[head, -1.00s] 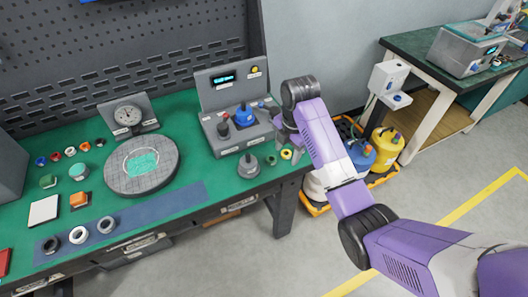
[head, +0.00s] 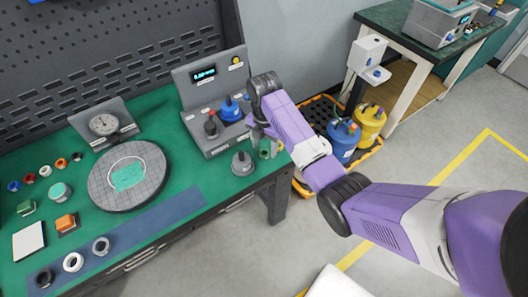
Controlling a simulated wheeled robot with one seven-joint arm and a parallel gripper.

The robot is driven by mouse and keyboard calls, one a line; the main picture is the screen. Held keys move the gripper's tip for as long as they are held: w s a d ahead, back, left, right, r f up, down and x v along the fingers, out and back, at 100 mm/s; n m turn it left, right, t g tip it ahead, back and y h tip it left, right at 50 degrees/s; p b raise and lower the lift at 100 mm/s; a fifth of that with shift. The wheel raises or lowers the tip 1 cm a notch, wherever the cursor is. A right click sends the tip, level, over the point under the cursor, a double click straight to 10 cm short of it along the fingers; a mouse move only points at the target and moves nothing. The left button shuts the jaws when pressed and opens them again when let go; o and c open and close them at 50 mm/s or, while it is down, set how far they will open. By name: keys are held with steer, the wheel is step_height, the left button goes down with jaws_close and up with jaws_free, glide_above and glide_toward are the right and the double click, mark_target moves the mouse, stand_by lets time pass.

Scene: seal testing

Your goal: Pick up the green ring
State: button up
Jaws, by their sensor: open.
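The green ring (head: 264,153) lies near the right end of the green bench, beside a grey round weight-like piece with a knob. My gripper (head: 265,138) is over that end of the bench, its fingers pointing down close to the green ring. The fingers are open and nothing shows between them. They partly cover the ring, so I cannot tell whether they touch it.
The grey piece (head: 242,163) stands just left of the ring. The control box (head: 208,100) with blue and black knobs is behind it. A round grey plate (head: 127,190) and several small coloured rings are further left. The bench's right edge is close by.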

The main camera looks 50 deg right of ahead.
steer(key=shift+f, duration=1.1)
jaws_close()
steer(key=shift+r, duration=0.15)
